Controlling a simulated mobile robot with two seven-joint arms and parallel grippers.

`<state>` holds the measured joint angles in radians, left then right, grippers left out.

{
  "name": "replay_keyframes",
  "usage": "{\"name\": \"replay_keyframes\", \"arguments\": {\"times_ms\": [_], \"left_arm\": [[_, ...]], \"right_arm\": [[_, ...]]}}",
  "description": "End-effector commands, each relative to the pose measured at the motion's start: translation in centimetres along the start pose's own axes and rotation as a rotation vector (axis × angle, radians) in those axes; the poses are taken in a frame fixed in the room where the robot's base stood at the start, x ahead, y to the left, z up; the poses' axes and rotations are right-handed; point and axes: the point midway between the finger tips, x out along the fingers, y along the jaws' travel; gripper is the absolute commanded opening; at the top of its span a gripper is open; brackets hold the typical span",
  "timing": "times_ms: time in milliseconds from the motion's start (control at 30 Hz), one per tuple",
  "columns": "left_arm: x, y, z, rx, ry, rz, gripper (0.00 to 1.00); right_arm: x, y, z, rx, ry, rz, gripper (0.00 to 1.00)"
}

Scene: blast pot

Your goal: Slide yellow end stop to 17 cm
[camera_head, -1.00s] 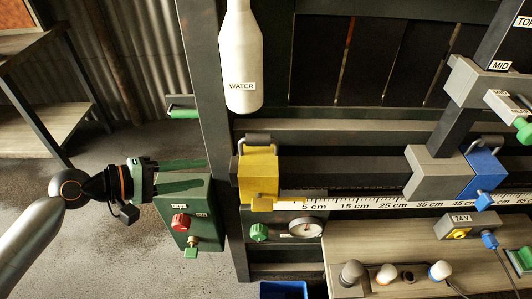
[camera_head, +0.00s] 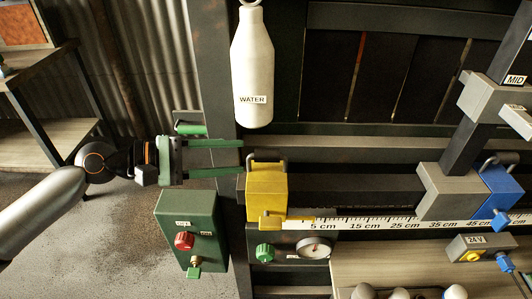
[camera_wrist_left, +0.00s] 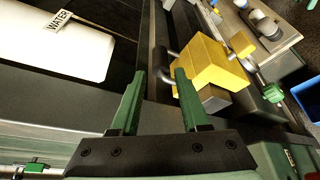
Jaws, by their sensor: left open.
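The yellow end stop (camera_head: 267,187) sits at the left end of the dark rail, with a dark loop handle (camera_head: 268,156) on top. Its yellow pointer lies at the left end of the white ruler (camera_head: 345,222), left of the 5 cm mark. My left gripper (camera_head: 241,157) is open and empty, its green fingers pointing right, just left of the handle. In the left wrist view the fingertips (camera_wrist_left: 160,75) are close to the end stop (camera_wrist_left: 207,65) and its handle; I cannot tell whether they touch. My right gripper is not in view.
A white WATER bottle (camera_head: 252,75) hangs above the gripper. A green box (camera_head: 190,230) with a red knob stands below it. A grey block (camera_head: 447,190) and a blue stop (camera_head: 500,190) sit farther right. The rail between the yellow stop and the grey block is clear.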

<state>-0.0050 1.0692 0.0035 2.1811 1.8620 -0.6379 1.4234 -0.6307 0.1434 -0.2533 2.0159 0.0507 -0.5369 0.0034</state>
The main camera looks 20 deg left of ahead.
Motion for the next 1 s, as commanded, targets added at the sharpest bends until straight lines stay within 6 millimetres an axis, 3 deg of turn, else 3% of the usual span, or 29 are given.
{"name": "replay_keyframes", "arguments": {"times_ms": [533,933,1000], "left_arm": [[6.7,0.1,0.0,-0.001,-0.001,0.002,0.46],[7.5,-0.1,0.0,0.000,0.000,-0.001,0.46],[7.5,-0.1,0.0,0.000,0.000,0.000,0.40]], "right_arm": [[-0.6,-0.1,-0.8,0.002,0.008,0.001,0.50],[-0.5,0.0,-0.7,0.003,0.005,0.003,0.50],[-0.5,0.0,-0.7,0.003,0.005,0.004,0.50]]}}
